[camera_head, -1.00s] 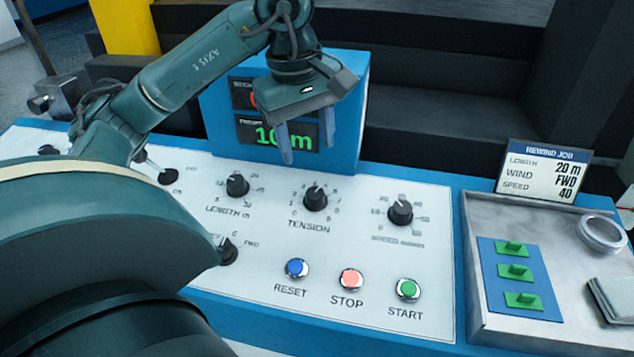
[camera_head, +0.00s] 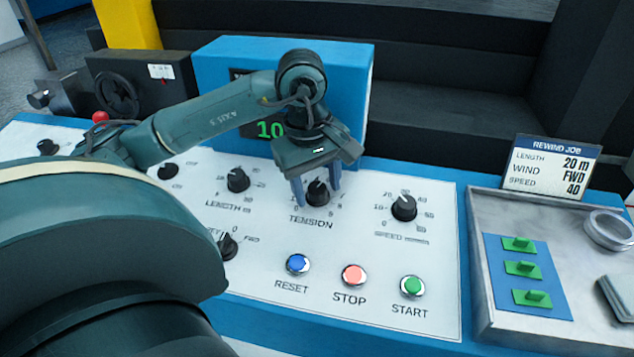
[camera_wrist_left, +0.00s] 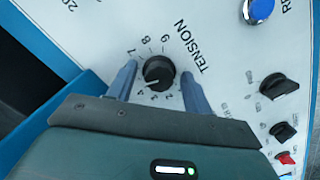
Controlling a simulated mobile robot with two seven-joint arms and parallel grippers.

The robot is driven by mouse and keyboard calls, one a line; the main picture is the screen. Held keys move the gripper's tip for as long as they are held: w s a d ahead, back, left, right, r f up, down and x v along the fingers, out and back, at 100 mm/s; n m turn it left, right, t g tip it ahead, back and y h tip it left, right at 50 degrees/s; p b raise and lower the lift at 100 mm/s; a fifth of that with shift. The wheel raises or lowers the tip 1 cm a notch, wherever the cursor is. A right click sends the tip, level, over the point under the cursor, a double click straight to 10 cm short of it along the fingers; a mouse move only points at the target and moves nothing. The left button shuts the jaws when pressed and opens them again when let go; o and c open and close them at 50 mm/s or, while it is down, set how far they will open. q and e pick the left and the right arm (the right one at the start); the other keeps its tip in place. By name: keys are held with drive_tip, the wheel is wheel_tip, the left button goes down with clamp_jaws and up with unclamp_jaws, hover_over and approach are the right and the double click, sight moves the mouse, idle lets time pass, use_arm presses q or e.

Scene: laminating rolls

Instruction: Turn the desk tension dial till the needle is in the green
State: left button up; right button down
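The black tension dial (camera_head: 318,193) sits on the white desk panel above its TENSION label. My left gripper (camera_head: 317,202) is over it with the fingers pointing down, one on each side of the dial. In the left wrist view the dial (camera_wrist_left: 158,72) lies between the two fingers, with a gap visible on both sides, so the gripper is open around it. The dial's white mark points toward the low numbers, near 3 or 4. No needle gauge with a green zone can be made out. My right gripper is out of view.
The length dial (camera_head: 238,180) and speed dial (camera_head: 404,207) flank the tension dial. The reset (camera_head: 298,264), stop (camera_head: 353,275) and start (camera_head: 412,286) buttons are in front. The blue display box (camera_head: 350,75) stands close behind, partly covered by my arm.

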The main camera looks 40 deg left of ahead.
use_arm(q)
drive_tip(key=c, duration=0.9)
drive_tip(key=shift+f+n+b, duration=0.2)
drive_tip(key=shift+n+b, duration=0.5)
drive_tip(key=shift+b, duration=0.15)
drive_tip(key=shift+n+b, duration=0.3)
drive_tip(key=shift+n, duration=0.1)
drive_tip(key=shift+r+n, duration=0.15)
drive_tip(key=shift+n, duration=0.35)
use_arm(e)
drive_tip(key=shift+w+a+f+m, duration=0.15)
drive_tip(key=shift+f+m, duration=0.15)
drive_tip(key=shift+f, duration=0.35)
use_arm(q)
drive_tip(key=o, duration=1)
drive_tip(key=shift+c, duration=0.2)
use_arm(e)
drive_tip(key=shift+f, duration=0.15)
use_arm(q)
drive_tip(key=shift+r, duration=0.15)
